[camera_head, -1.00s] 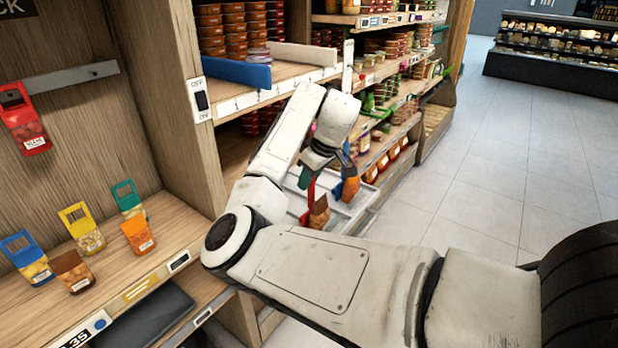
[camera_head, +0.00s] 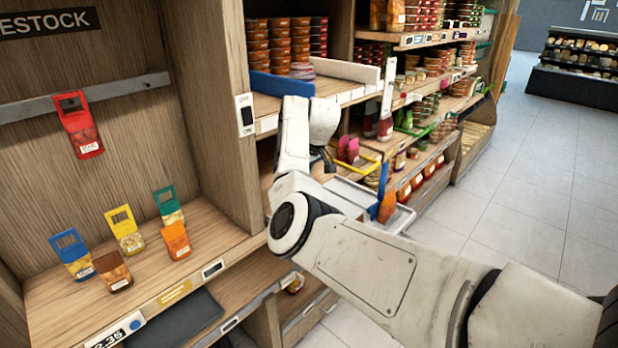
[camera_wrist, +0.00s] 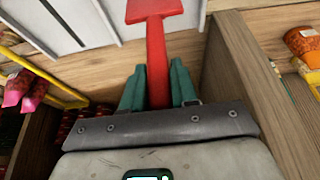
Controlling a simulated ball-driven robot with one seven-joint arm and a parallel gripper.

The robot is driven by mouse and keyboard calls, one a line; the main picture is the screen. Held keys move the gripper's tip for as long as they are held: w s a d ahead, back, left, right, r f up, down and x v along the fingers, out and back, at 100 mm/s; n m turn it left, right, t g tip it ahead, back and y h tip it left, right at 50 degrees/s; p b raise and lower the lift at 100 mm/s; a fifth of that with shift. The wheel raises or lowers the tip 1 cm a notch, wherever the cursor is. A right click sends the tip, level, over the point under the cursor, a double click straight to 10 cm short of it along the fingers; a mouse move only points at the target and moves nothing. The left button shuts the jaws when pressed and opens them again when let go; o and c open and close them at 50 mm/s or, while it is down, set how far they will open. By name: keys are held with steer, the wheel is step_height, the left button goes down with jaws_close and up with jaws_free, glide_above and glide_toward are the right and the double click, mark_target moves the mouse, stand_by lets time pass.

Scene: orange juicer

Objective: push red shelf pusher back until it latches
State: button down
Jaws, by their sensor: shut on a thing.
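The red shelf pusher (camera_wrist: 157,55) shows in the wrist view as a flat red piece with a narrow stem pointing down. My gripper (camera_wrist: 158,92) has its two green fingers on either side of the stem and is shut on it. The wide red end lies beyond the fingertips, against pale panels at the top of the view. In the head view the fingers and the red pusher are hidden behind my arm, beside the wooden upright. Whether the pusher is latched cannot be seen.
A blue divider (camera_head: 283,85) and a white divider (camera_head: 346,70) stand on the upper shelf near stacked tubs. A wooden upright (camera_wrist: 232,62) is close on the right in the wrist view. A yellow rail (camera_wrist: 45,78) is at left. Several pouches stand on the left shelf (camera_head: 212,228).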

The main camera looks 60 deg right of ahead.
steer(key=shift+w, duration=0.3)
steer(key=c, duration=1)
jaws_free()
steer(key=shift+o, duration=0.2)
steer(key=shift+d, duration=0.1)
steer(key=v, duration=1)
steer(key=shift+s+r+b, duration=0.2)
steer(key=shift+r+b, duration=0.15)
steer(key=shift+b, duration=0.1)
